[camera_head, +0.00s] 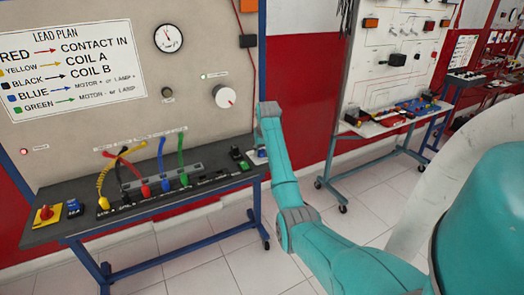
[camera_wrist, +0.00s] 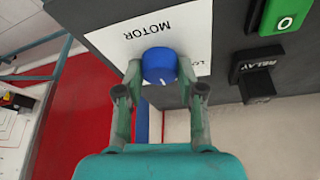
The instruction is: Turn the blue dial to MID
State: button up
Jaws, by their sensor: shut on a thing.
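The blue dial (camera_wrist: 160,64) sits on a white card (camera_wrist: 196,30) on the dark bench panel. In the wrist view the card reads MOTOR upside down, with part of an "LO" label showing at the dial's right; no MID mark is readable. A short white pointer line shows on the dial's lower edge in the picture. My gripper (camera_wrist: 160,70) has one finger at each side of the dial and is shut on it. In the head view my arm reaches to the bench's right end, where the dial and fingers are too small to tell clearly.
Beside the card are a black part labelled RELAY (camera_wrist: 255,85) and a green button (camera_wrist: 286,22). The head view shows the upright panel with a LEAD PLAN sign (camera_head: 70,70), coloured leads (camera_head: 145,165) and a red knob (camera_head: 45,213). Tiled floor lies below.

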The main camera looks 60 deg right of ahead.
jog(key=o, duration=1.1)
jog(key=shift+o, duration=0.2)
jog(key=v, duration=1.2)
jog(key=shift+f, duration=0.1)
